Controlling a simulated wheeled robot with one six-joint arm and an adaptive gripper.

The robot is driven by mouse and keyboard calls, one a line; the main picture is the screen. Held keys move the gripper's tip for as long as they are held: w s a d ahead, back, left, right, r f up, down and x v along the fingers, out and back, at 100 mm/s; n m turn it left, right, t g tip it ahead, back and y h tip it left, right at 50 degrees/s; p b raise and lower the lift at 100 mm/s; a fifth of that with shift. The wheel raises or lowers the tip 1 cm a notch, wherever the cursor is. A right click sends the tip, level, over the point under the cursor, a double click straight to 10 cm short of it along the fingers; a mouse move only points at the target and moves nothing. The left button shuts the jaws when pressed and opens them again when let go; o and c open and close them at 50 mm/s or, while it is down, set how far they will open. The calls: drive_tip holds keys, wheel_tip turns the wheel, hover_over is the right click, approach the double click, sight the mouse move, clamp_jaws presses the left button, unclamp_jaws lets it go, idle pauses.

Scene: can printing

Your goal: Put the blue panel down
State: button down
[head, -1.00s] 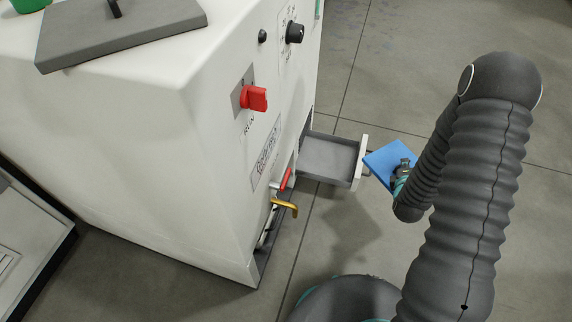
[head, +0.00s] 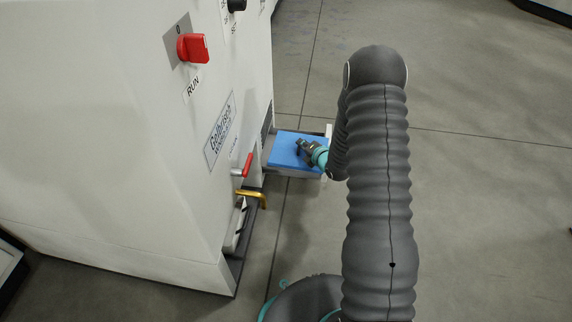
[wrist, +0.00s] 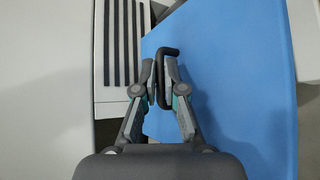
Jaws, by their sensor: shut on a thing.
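The blue panel (head: 289,150) is a flat plate with a dark bent handle (wrist: 167,58) on top. My gripper (head: 304,148) is shut on that handle, and in the wrist view my gripper (wrist: 160,85) has its fingers closed around it. In the head view the panel lies over the pulled-out drawer (head: 292,173) at the machine's side and covers most of its opening. I cannot tell whether the panel touches the drawer or hangs just above it. In the wrist view the panel (wrist: 225,60) fills the right half.
The white machine (head: 120,130) stands at the left, with a red RUN switch (head: 193,48), a small red lever (head: 243,166) and a brass handle (head: 252,196). A vent grille (wrist: 122,40) is close in the wrist view. Open floor (head: 480,190) lies to the right.

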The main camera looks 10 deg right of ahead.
drive_tip(key=shift+w+d+f+n+y+b, duration=0.15)
drive_tip(key=shift+w+d+f+b, duration=0.15)
drive_tip(key=shift+f, duration=0.25)
drive_tip(key=shift+w+d+f+n+y+b, duration=0.2)
drive_tip(key=shift+d+f, duration=0.1)
drive_tip(key=shift+f, duration=0.2)
drive_tip(key=x, duration=0.4)
drive_tip(key=f+x, duration=0.1)
drive_tip(key=x, duration=0.4)
drive_tip(key=f+b+x, duration=0.1)
drive_tip(key=x, duration=0.3)
drive_tip(key=shift+s+d+f, duration=0.1)
drive_tip(key=shift+d, duration=0.15)
drive_tip(key=shift+f+b, duration=0.35)
drive_tip(key=shift+f, duration=1.55)
drive_tip(key=shift+f, duration=0.1)
drive_tip(key=c, duration=1.3)
unclamp_jaws()
drive_tip(key=shift+o, duration=0.2)
